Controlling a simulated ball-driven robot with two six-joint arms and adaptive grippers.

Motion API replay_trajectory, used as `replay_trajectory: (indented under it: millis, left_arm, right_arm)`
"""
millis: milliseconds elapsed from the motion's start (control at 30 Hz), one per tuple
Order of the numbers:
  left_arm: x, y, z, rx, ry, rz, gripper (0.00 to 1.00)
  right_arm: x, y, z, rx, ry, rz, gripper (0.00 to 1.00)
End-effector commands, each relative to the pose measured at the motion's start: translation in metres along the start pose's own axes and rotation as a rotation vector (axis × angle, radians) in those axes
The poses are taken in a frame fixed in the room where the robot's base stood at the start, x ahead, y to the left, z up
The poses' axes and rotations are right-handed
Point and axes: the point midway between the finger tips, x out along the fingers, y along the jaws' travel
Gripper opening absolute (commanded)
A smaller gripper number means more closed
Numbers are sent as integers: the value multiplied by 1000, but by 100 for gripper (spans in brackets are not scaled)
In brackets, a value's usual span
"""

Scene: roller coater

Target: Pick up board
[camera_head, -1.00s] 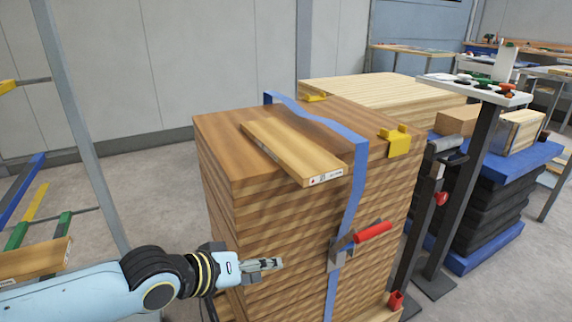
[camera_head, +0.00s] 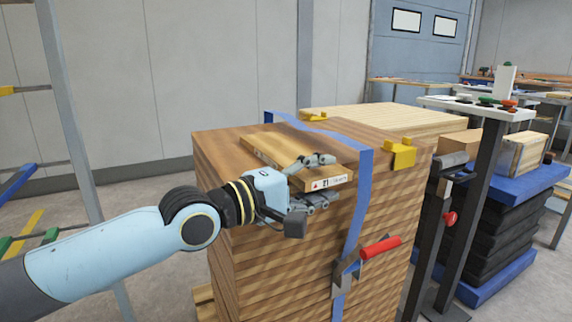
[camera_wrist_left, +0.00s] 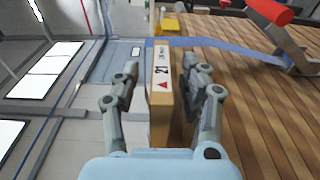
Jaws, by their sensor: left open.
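The board (camera_head: 272,150) lies flat on top of the strapped wood stack (camera_head: 215,150), its labelled end jutting toward the front edge. In the left wrist view the board's labelled end (camera_wrist_left: 161,75) shows between the fingers. My left gripper (camera_head: 318,180) is open at that end, one finger above the board and the other below its level. In the left wrist view the left gripper (camera_wrist_left: 158,95) has a finger on each side of the board, with a gap visible on the left side. My right gripper is not in view.
A blue strap (camera_head: 357,200) with a red-handled buckle (camera_head: 380,248) runs over the stack, just right of the board. Yellow corner guards (camera_head: 400,154) sit on the top edges. A control stand (camera_head: 470,190) stands to the right.

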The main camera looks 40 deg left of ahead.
Motion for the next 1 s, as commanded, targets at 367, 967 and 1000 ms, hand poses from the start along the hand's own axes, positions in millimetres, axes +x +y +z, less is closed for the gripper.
replay_trajectory:
  millis: [367, 967, 1000]
  left_arm:
    - [32, -1, -2, 0, 2, -1, 44]
    - [32, -1, -2, 1, 2, -1, 0]
    - [32, -1, -2, 1, 2, -1, 0]
  right_arm:
    - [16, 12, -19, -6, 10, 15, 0]
    - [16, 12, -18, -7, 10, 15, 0]
    - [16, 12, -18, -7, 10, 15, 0]
